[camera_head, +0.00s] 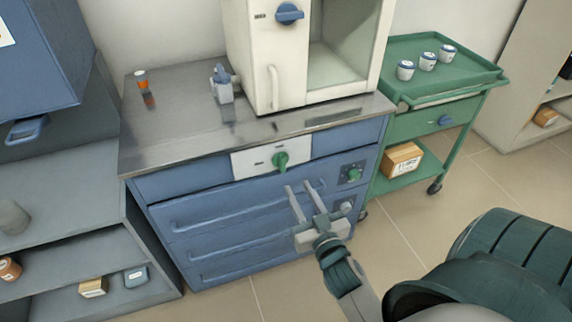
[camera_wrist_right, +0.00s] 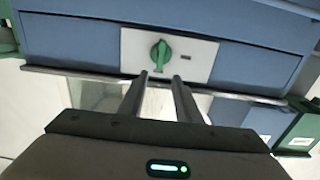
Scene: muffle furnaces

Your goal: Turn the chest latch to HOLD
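The chest is a blue cabinet with drawers and a steel top. Its latch is a green knob (camera_head: 281,161) on a white plate (camera_head: 241,164) with small dark marks, too small to read. The knob also shows in the right wrist view (camera_wrist_right: 161,55), just beyond the fingertips, its grip standing roughly upright in that picture. My right gripper (camera_head: 299,186) is open and empty, in front of the chest and below the plate in the head view. In the right wrist view its two fingers (camera_wrist_right: 160,76) are apart, with nothing between them. My left gripper is out of view.
A second green dial (camera_head: 354,174) sits on the chest's right side, near long drawer handles. A white furnace (camera_head: 263,68) stands on the top. A green cart (camera_head: 425,88) with several cups is on the right. Grey shelving (camera_head: 60,190) is on the left.

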